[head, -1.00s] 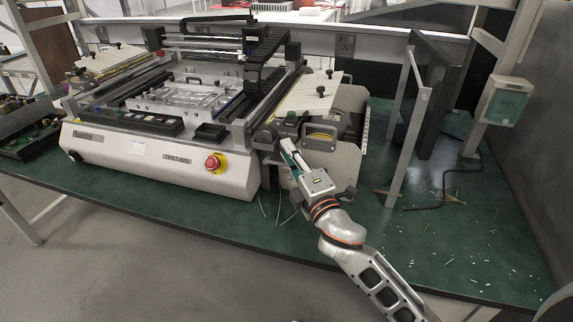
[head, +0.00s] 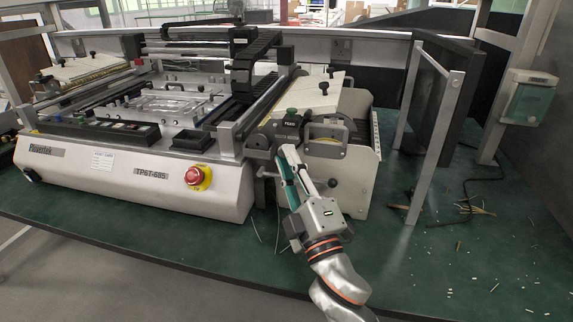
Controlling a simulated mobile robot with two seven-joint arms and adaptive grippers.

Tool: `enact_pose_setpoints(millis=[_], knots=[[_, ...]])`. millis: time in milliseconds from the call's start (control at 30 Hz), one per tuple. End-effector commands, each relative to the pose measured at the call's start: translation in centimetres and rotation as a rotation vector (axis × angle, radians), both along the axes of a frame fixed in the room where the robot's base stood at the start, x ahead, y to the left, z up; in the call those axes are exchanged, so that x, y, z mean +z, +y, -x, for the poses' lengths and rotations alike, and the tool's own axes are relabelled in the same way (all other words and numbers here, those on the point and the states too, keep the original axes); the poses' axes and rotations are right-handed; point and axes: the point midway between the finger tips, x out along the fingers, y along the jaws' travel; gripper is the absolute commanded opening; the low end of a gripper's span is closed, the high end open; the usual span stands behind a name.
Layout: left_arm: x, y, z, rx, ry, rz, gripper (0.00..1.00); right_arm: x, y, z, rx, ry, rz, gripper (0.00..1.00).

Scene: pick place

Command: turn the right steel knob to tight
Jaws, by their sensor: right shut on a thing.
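The benchtop machine (head: 130,180) stands on the green table, with a side unit (head: 358,180) at its right end. My right gripper (head: 284,153) reaches up from below to the machine's front right corner, beside a dark round part (head: 258,141). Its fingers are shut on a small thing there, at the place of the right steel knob. The fingers hide the knob, so its turned position cannot be told. My left gripper is not in view.
A red stop button (head: 193,176) sits on the machine's front, left of my gripper. A metal frame with a dark panel (head: 440,110) stands to the right. Loose wires and small scraps (head: 480,209) lie on the table (head: 420,255).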

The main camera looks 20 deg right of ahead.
Motion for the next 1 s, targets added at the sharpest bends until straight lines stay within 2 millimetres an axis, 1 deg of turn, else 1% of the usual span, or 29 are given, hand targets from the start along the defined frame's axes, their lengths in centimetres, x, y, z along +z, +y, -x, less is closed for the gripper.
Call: enact_pose_setpoints(millis=[33, 300, 333, 367, 400, 767, 867, 1000], knots=[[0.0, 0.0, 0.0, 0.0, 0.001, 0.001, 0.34, -0.3, 0.0, 0.0, 0.001, 0.004, -0.001, 0.0], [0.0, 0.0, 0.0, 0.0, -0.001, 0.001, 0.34, -0.1, 0.1, 0.0, 0.001, 0.002, -0.001, 0.0], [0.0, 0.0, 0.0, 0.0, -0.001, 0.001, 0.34, -0.1, 0.0, 0.0, 0.001, 0.002, -0.001, 0.23], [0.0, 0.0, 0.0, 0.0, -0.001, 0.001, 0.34, -0.1, 0.1, 0.0, 0.001, 0.002, -0.001, 0.3], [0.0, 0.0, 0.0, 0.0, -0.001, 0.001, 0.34, -0.1, 0.1, 0.0, 0.001, 0.002, -0.001, 0.34], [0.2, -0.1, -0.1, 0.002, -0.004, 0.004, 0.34, -0.1, 0.0, 0.2, 0.001, 0.001, -0.001, 0.34], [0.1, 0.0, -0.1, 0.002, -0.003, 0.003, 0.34, -0.5, 0.0, 0.8, 0.001, 0.002, -0.002, 0.34], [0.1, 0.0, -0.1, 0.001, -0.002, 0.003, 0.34, -1.3, -0.1, 2.5, -0.001, 0.005, -0.002, 0.34]])
